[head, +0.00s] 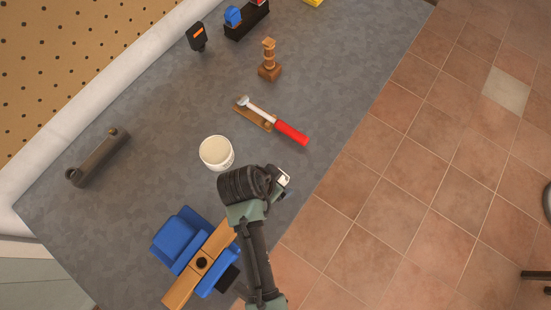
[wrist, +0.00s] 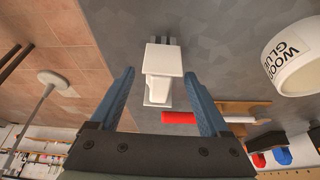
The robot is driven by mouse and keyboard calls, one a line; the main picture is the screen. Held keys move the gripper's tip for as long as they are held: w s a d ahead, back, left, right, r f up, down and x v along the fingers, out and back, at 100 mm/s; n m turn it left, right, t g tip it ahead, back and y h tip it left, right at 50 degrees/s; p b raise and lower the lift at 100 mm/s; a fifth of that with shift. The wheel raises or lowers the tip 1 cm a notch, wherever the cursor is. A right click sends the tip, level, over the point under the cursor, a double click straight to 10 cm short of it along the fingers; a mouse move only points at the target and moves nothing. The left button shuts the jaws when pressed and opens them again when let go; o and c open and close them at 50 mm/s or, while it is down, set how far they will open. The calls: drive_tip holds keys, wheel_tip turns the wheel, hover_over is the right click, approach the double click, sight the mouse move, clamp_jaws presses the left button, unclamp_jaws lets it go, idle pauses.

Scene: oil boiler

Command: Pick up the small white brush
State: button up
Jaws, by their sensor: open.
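The small white brush (wrist: 163,60) lies on the grey worktop, and in the wrist view it shows between and just beyond my fingertips. In the head view only a bit of the white brush (head: 285,178) shows at the right side of my wrist; the rest is hidden. My gripper (wrist: 159,77) is open, with one blue-grey finger on each side of the brush in the picture. I cannot tell how far above the worktop the fingertips are. In the head view my gripper (head: 270,184) is mostly hidden by my wrist.
A white wood glue tub (head: 216,153) stands left of my wrist. A red-handled hammer (head: 290,132) lies further back, near a wooden post (head: 269,62). A blue vise (head: 180,238) with wooden bars is at the front left. The worktop edge is close on the right.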

clamp_jaws()
idle(0.4)
drive_tip(key=shift+r, duration=0.1)
wheel_tip(320, 180, up, 10)
drive_tip(key=shift+f+b, duration=0.1)
drive_tip(key=shift+b, duration=0.45)
drive_tip(key=c, duration=0.7)
unclamp_jaws()
clamp_jaws()
